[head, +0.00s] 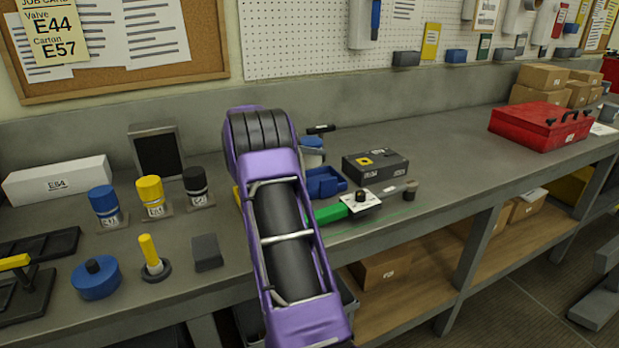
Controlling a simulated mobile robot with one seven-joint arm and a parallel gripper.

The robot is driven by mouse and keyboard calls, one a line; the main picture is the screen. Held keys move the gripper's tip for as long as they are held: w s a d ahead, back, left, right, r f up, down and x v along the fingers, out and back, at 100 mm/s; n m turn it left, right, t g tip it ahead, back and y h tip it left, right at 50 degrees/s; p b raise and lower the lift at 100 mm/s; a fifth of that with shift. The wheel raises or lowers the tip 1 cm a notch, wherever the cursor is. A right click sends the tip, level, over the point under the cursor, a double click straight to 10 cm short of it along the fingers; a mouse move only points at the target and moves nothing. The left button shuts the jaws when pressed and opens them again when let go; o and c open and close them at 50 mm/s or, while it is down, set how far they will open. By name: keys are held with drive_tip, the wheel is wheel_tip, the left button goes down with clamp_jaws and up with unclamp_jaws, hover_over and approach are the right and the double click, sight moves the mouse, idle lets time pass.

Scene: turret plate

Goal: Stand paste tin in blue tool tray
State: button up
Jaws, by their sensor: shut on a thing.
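The blue tool tray (325,184) sits on the bench just right of my purple arm, its left side partly hidden by the arm. A blue and white round container (313,152) shows behind the tray, partly covered by my arm; it may be the paste tin, but I cannot tell for sure. It is also unclear whether it stands on the bench or is held. My gripper is hidden behind my own arm, so its fingers and anything in them do not show.
A dark box (375,166) stands right of the tray. A white plate (359,203) with a green handle (331,213) lies in front. Blue, yellow and black cylinders (151,197) stand left. A red toolbox (541,127) is far right; bench between is clear.

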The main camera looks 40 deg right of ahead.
wheel_tip(320, 180, down, 8)
drive_tip(key=shift+f+b, duration=0.1)
drive_tip(key=shift+b, duration=0.3)
drive_tip(key=shift+f, duration=0.1)
drive_tip(key=o, duration=1.4)
drive_tip(key=shift+f, duration=0.1)
drive_tip(key=shift+r, duration=0.2)
drive_tip(key=v, duration=1.2)
drive_tip(key=shift+s, duration=0.1)
